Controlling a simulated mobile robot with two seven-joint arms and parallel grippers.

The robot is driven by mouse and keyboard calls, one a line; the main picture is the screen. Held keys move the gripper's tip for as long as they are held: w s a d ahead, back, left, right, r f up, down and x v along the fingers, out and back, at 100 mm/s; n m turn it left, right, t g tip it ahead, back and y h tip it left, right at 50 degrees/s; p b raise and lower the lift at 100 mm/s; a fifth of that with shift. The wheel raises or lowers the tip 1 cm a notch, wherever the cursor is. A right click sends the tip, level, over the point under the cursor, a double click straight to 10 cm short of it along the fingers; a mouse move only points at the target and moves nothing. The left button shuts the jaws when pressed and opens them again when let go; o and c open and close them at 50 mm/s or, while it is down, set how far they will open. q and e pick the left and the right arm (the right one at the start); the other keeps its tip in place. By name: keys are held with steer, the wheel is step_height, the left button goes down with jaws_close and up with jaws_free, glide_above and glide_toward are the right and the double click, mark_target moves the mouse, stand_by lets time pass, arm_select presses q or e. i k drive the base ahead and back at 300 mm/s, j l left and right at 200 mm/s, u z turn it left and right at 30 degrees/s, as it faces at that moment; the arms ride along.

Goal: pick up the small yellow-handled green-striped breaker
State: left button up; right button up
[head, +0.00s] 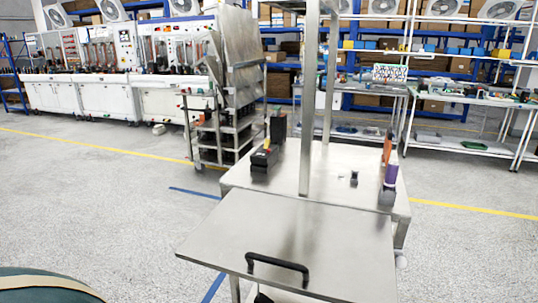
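On the left side of a metal cart top (320,165), a low black breaker-like block (262,160) stands with a small yellow and red part on top. Right behind it is a taller black block (278,126), with a hint of green at its left edge. They are too small for me to tell which one is the green-striped breaker or to make out a stripe clearly. Neither of my grippers is in view.
A metal panel with a black handle (278,263) fills the front of the cart. A metal post (308,110) rises from the cart top. Orange (387,150) and purple (391,174) items stand at its right edge. A tiny dark piece (354,178) lies nearby. A rack (220,140) stands behind left.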

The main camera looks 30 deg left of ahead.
mark_target(261, 161)
steer(key=j+z, duration=0.15)
steer(key=j, duration=0.25)
steer(key=j+z, duration=0.15)
steer(key=j, duration=0.3)
steer(key=k+j+z, duration=0.2)
steer(key=j, duration=0.2)
steer(key=j+z, duration=0.15)
steer(key=j, duration=0.25)
steer(key=k+j+z, duration=0.15)
steer(key=j, duration=0.25)
steer(key=j+z, duration=0.15)
steer(key=j, duration=0.2)
steer(key=k+j+z, duration=0.15)
steer(key=j, duration=0.2)
steer(key=k+j+z, duration=0.2)
steer(key=k+j, duration=0.05)
steer(key=j, duration=0.1)
